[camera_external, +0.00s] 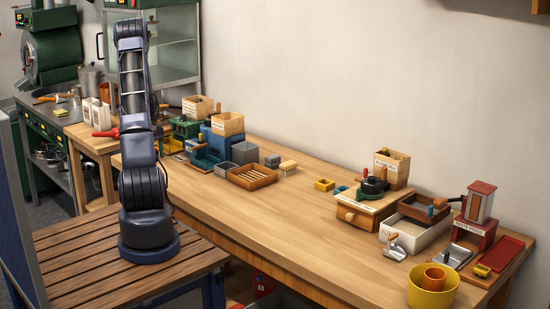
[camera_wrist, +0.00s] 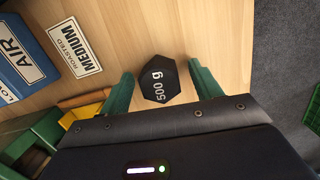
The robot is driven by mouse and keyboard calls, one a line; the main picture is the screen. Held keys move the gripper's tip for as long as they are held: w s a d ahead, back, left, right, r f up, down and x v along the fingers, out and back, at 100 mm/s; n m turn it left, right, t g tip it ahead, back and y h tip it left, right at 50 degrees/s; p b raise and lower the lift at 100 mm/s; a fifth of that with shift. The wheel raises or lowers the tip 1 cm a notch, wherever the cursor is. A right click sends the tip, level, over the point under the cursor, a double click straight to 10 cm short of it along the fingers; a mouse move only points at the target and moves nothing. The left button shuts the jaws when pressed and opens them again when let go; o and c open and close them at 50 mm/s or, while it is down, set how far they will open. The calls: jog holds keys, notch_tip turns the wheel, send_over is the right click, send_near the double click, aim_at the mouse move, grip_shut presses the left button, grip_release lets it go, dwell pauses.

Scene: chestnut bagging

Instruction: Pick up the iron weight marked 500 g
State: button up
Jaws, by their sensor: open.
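The iron weight (camera_wrist: 160,79) is a small black faceted block with "500 g" in white, lying on a light wooden surface in the wrist view. My gripper (camera_wrist: 162,85) has two green fingers, set apart, one on each side of the weight, with bare wood showing between each finger and it. The gripper is open and holds nothing. In the external view my arm reaches up and away over the far left end of the bench; my gripper and the weight cannot be made out there.
In the wrist view, a sign reading "MEDIUM ROASTED" (camera_wrist: 74,47) and a blue box marked "AIR" (camera_wrist: 22,62) stand to the left. A yellow and green object (camera_wrist: 85,103) is close by the left finger. The wooden surface's edge (camera_wrist: 250,45) is at the right.

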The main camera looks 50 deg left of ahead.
grip_shut()
jog(key=shift+r, duration=0.15)
